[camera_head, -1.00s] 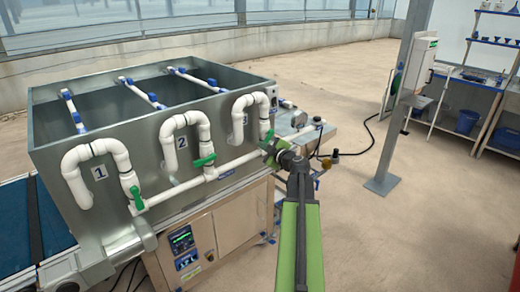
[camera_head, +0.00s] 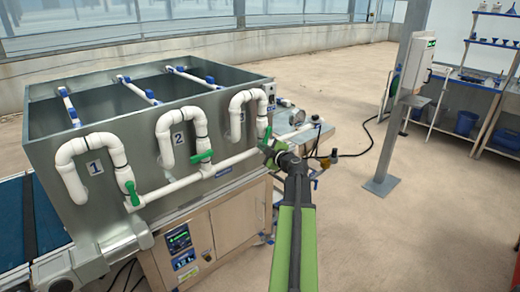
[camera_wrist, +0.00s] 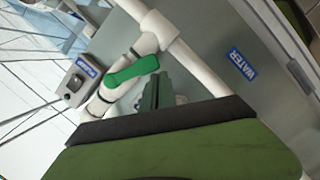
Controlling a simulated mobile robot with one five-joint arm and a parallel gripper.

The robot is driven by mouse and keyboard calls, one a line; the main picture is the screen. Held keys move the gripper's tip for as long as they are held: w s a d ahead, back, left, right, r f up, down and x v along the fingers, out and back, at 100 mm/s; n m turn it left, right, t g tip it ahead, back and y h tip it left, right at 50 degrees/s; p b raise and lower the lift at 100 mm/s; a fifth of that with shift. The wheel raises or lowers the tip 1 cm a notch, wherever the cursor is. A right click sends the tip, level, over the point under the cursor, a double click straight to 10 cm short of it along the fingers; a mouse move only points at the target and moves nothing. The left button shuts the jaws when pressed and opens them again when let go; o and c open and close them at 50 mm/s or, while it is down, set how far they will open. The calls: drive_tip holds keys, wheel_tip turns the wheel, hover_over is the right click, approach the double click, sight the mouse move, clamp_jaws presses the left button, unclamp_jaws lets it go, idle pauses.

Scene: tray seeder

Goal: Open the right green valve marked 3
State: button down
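The right green valve handle (camera_head: 267,134) sits on the third white pipe loop (camera_head: 238,106) at the tank's right end; its number tag is mostly hidden. It points nearly upright along the pipe. In the wrist view, this green handle (camera_wrist: 133,70) lies at the upper middle on the white pipe. My gripper (camera_head: 269,151) is just below the handle in the head view. In the wrist view, a green fingertip (camera_wrist: 156,92) is close beside the handle, with a small gap visible. The opening between my fingers is not clear, and nothing shows held.
The valves marked 1 (camera_head: 131,192) and 2 (camera_head: 201,156) are to the left on the grey tank (camera_head: 115,140). A white horizontal pipe (camera_head: 165,189) runs below them. A blue WATER label (camera_wrist: 236,64) is on the tank side. The floor to the right is open around a grey post (camera_head: 398,110).

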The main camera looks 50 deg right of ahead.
drive_tip(key=shift+s+d+f+b, duration=0.2)
drive_tip(key=shift+d+f+b, duration=0.2)
drive_tip(key=shift+d, duration=0.25)
drive_tip(key=shift+s+d+f+b, duration=0.15)
drive_tip(key=shift+d+f+b, duration=0.1)
drive_tip(key=shift+d+f, duration=0.3)
drive_tip(key=shift+d+r, duration=0.15)
drive_tip(key=a, duration=0.5)
drive_tip(key=f+v, duration=0.1)
drive_tip(key=v, duration=0.8)
drive_tip(key=shift+s+f, duration=0.1)
